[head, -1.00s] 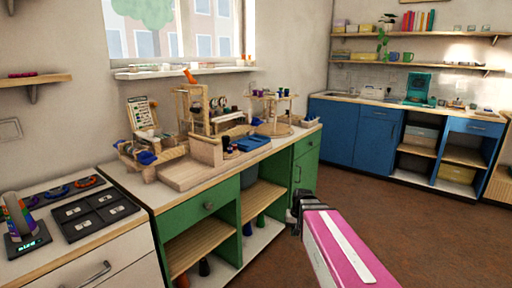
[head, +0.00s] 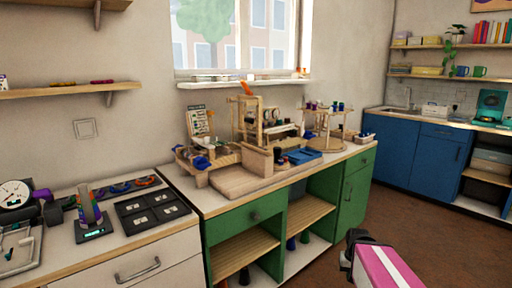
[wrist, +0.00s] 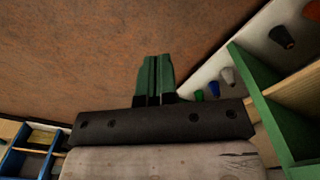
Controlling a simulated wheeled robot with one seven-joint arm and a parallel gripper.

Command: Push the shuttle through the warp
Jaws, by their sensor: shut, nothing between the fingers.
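A small wooden loom-like frame (head: 247,121) stands upright on the green-fronted counter (head: 190,192), below the window, with small parts crowded around it. I cannot make out the shuttle or the warp threads at this distance. My gripper (head: 352,237) is in front of the counter at the lower right of the head view, well apart from the frame. In the wrist view its two green fingers (wrist: 155,78) are together with nothing between them, above the brown floor.
A blue tray (head: 303,156) and a round wooden stand (head: 326,128) are right of the frame. A white-topped unit at left carries a black tray (head: 152,210) and a scale-like device (head: 92,216). Blue cabinets (head: 410,155) stand at the back right. The brown floor (head: 420,225) between is clear.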

